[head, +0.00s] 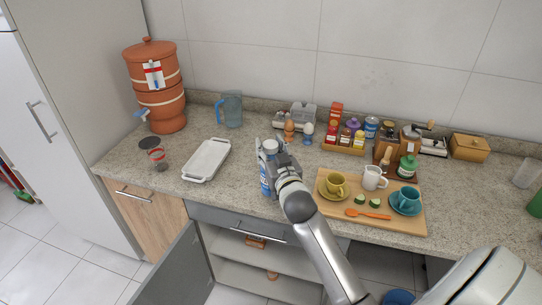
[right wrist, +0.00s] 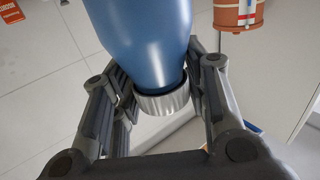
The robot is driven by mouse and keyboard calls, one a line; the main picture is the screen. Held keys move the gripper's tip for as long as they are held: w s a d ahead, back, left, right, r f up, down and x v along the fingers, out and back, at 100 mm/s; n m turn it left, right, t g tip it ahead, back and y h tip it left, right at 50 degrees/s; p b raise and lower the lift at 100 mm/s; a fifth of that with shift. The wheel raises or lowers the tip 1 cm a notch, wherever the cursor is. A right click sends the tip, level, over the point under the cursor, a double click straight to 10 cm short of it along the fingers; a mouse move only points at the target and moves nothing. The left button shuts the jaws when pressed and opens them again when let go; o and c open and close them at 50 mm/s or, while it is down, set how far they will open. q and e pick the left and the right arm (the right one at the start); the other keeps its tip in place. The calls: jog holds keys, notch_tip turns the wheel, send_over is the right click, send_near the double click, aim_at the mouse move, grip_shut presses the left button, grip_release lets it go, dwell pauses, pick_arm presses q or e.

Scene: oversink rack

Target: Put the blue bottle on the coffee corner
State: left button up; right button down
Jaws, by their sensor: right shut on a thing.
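The blue bottle (head: 265,184) is in my right gripper (head: 277,160), near the front of the stone counter in the head view. In the right wrist view the bottle's blue body (right wrist: 145,40) and ribbed silver cap (right wrist: 164,102) lie between the two fingers (right wrist: 160,95), which are shut on it. The gripper hides part of the bottle in the head view. I cannot tell if its base touches the counter. A coffee grinder (head: 408,138) stands at the back right, beside a wooden mill and a green jar (head: 407,167). My left gripper is not in view.
A wooden board (head: 385,222) with cups and an orange spoon lies right of the bottle. A white tray (head: 207,160) lies to its left. A clay dispenser (head: 157,85) stands at far left.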

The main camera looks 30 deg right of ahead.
jog(key=shift+w+d+f, duration=0.25)
jog(key=shift+w+f, duration=0.05)
notch_tip(320, 180, down, 2)
jog(key=shift+w+d+f+p, duration=0.1)
jog(key=shift+p, duration=0.35)
jog(key=shift+f, duration=0.6)
jog(key=shift+f, duration=0.2)
jog(key=c, duration=0.8)
grip_release()
jog(key=shift+r, duration=0.1)
